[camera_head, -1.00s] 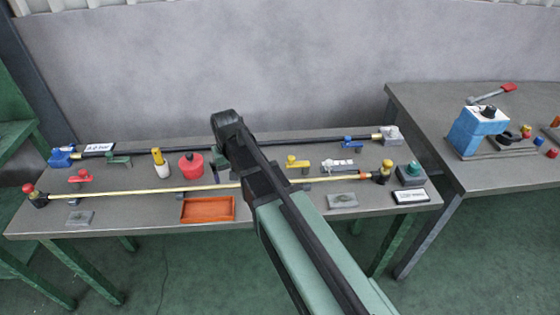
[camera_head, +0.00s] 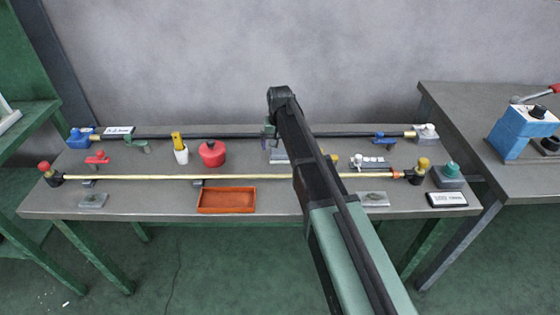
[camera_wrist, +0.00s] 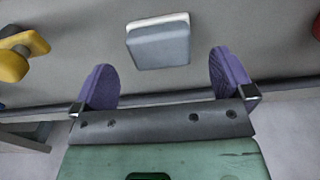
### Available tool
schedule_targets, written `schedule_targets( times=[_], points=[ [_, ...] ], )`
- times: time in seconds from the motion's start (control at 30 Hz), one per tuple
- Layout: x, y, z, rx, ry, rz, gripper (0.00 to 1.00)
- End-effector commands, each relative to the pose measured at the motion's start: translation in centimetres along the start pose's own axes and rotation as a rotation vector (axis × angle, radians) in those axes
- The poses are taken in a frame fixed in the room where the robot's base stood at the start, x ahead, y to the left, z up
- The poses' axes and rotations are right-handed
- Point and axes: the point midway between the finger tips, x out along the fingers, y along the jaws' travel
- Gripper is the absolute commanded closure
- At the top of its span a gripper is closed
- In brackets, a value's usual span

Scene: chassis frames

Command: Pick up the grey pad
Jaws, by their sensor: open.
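The grey pad (camera_wrist: 160,44) is a small block with rounded corners and a pale edge along its far side. In the wrist view it lies on the grey bench, ahead of my gripper (camera_wrist: 164,72), roughly in line with the gap between the purple fingers. The fingers are spread apart with nothing between them, and they do not touch the pad. In the head view the pad (camera_head: 279,156) shows partly, just left of my arm, which covers part of that area.
A black rod (camera_head: 350,134) runs behind, and a brass rod (camera_head: 130,178) in front. An orange tray (camera_head: 227,200) sits near the front edge.

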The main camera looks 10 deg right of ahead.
Motion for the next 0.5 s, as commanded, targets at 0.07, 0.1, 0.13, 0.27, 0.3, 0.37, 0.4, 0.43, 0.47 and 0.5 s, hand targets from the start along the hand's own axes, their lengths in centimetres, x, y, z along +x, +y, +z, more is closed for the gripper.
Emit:
schedule_targets(
  times=[0.07, 0.1, 0.13, 0.27, 0.3, 0.37, 0.4, 0.43, 0.47, 0.5],
  points=[
    [2.7, 0.0, 0.0, 0.0, 0.0, 0.0, 0.0],
    [3.5, 0.0, 0.0, 0.0, 0.0, 0.0, 0.0],
    [4.0, 0.0, 0.0, 0.0, 0.0, 0.0, 0.0],
    [4.3, 0.0, 0.0, 0.0, 0.0, 0.0, 0.0],
    [4.1, 0.0, 0.0, 0.0, 0.0, 0.0, 0.0],
    [4.0, 0.0, 0.0, 0.0, 0.0, 0.0, 0.0],
    [4.0, 0.0, 0.0, 0.0, 0.0, 0.0, 0.0],
    [4.0, 0.0, 0.0, 0.0, 0.0, 0.0, 0.03],
    [4.0, 0.0, 0.0, 0.0, 0.0, 0.0, 0.08],
    [4.0, 0.0, 0.0, 0.0, 0.0, 0.0, 0.14]
  ],
)
